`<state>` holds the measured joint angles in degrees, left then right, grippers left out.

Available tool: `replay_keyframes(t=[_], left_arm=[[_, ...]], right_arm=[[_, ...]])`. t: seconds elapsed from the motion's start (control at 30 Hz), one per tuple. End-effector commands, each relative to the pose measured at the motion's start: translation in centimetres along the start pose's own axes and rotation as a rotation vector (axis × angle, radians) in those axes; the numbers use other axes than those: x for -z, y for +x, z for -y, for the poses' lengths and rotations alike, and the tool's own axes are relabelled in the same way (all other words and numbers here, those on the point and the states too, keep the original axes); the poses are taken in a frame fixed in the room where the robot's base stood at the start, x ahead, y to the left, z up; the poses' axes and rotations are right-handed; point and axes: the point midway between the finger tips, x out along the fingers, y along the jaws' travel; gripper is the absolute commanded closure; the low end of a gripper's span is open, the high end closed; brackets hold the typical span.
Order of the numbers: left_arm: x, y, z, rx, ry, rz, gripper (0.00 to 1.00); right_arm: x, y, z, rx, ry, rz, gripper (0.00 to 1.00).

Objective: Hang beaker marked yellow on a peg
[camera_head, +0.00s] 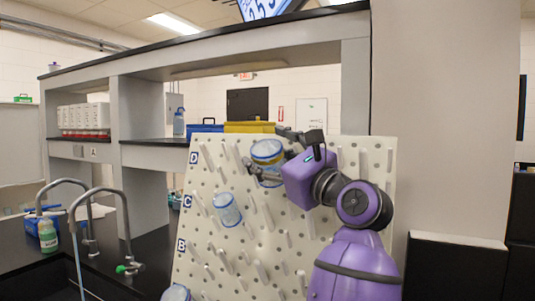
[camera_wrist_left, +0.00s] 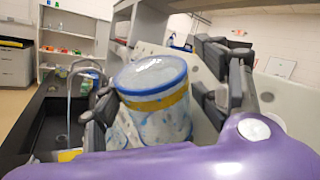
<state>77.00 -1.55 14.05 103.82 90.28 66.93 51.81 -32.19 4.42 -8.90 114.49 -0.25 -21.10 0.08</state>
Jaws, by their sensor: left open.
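The clear beaker with a yellow band (camera_head: 267,156) is at the upper part of the white pegboard (camera_head: 350,150), right of the letter D. In the left wrist view the yellow-banded beaker (camera_wrist_left: 158,104) fills the middle, its closed end toward the camera. My left gripper (camera_head: 266,150) is open, with one finger on each side of this beaker; its fingers also flank it in the left wrist view (camera_wrist_left: 158,90). I cannot tell whether they touch the glass or whether a peg is inside the beaker. My right gripper is not in view.
Bare pegs fill much of the board. A sink with curved taps (camera_head: 105,225) and a green bottle (camera_head: 47,235) are at left.

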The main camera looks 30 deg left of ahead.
Motion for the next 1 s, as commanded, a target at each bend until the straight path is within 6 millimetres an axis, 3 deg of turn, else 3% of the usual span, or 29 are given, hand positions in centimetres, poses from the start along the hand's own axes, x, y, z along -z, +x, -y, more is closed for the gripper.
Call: replay_keyframes(t=[0.53,0.7,1.0], left_arm=[[0.0,-10.2,0.1,0.011,-0.002,-0.005,0.29],[-0.1,-11.6,-0.1,0.005,-0.004,-0.004,0.29],[-0.2,-11.8,-0.2,0.002,-0.003,-0.002,0.29]], right_arm=[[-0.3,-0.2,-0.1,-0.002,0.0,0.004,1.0],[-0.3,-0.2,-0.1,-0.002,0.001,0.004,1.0],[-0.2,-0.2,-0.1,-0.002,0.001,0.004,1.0]])
